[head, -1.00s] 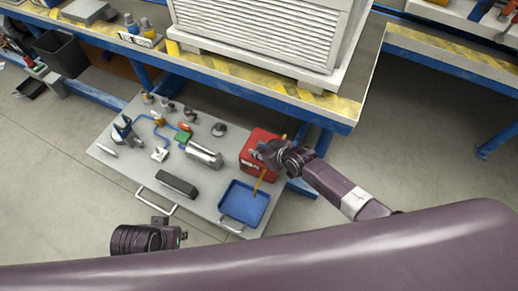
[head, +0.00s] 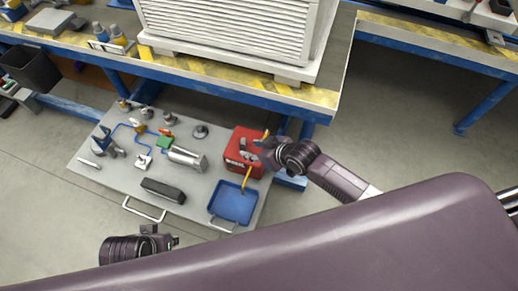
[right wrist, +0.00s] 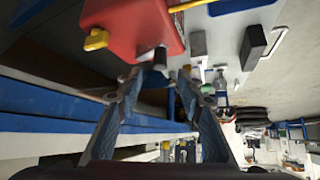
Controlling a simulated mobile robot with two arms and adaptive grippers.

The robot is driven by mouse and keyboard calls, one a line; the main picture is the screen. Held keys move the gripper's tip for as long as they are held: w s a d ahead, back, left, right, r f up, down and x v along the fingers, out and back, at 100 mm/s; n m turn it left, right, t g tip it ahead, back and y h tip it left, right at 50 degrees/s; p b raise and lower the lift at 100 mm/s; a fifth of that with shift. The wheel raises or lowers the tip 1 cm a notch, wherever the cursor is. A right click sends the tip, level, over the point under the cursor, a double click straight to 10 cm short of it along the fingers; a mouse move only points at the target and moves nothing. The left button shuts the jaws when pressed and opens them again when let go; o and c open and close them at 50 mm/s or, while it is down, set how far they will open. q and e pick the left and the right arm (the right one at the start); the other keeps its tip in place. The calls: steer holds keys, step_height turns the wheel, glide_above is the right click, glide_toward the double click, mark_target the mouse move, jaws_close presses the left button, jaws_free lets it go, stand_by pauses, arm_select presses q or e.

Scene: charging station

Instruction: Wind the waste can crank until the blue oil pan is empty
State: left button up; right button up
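The red waste can (head: 238,160) stands at the right end of the grey board, and its red body shows top left in the right wrist view (right wrist: 130,22). A dark crank knob (right wrist: 160,58) sticks out from it. The blue oil pan (head: 230,207) lies in front of the can, with a yellow hose (head: 246,180) between them. I cannot tell the pan's oil level. My right gripper (head: 267,150) is at the can's right side; in the wrist view its fingers (right wrist: 158,76) are apart, with the knob just beyond and between the tips. My left gripper (head: 172,241) hangs at lower left, its opening unclear.
The grey board (head: 105,170) also carries a dark block (head: 163,190), a silver cylinder (head: 187,158) and several small parts. The blue-framed workbench (head: 215,85) with a white louvered unit (head: 235,30) stands close behind. Floor is clear at right.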

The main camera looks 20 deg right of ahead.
steer(key=shift+v, duration=2.2)
